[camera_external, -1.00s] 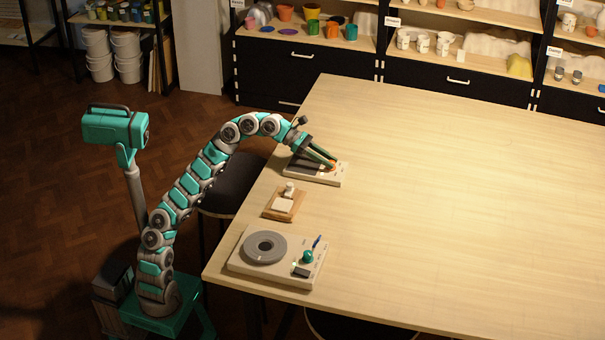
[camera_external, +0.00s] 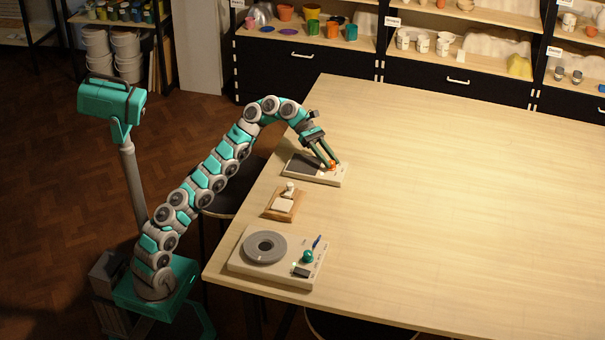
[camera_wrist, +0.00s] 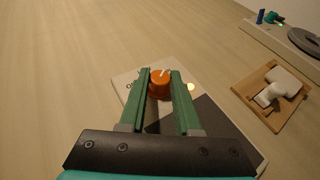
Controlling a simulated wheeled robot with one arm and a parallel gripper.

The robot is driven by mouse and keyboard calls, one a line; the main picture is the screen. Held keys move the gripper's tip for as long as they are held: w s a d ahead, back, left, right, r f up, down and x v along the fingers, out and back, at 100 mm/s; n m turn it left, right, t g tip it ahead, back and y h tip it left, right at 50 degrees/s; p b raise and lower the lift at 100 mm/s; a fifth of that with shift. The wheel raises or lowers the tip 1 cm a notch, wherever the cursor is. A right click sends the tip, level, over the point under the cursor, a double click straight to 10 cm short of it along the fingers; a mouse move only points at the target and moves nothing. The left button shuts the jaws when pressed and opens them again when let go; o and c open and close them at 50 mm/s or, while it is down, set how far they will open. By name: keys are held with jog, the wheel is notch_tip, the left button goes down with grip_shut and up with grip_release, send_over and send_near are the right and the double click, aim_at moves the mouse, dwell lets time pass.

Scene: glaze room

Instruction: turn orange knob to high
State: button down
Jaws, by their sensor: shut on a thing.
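The orange knob (camera_wrist: 160,81) sits on a pale panel (camera_wrist: 210,92) with a dark plate, and has a light pointer mark on top. In the external view the knob (camera_external: 331,164) shows as a small orange spot on the panel (camera_external: 325,181) near the table's left edge. My gripper (camera_wrist: 160,76) is shut on the knob, with one green finger on each side of it. In the external view my gripper (camera_external: 330,163) reaches down to the panel at a slant. A small yellow light (camera_wrist: 191,87) glows beside the knob. The dial labels are too small to read.
A wooden board (camera_external: 276,212) with a white piece on it lies nearer than the panel. A second device (camera_external: 240,268) with a grey disc (camera_external: 265,246) and a teal knob (camera_external: 307,257) stands at the table's near corner. The table's right side is clear.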

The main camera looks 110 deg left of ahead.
jog(key=shift+r+m+h, duration=0.1)
jog(key=shift+m+h, duration=0.2)
dwell(0.4)
jog(key=c, duration=0.6)
grip_release()
jog(key=shift+s+f+n+y+b, duration=0.1)
jog(key=shift+f+n+y+b, duration=0.15)
jog(key=shift+n+y+b, duration=0.25)
jog(key=shift+b, duration=0.45)
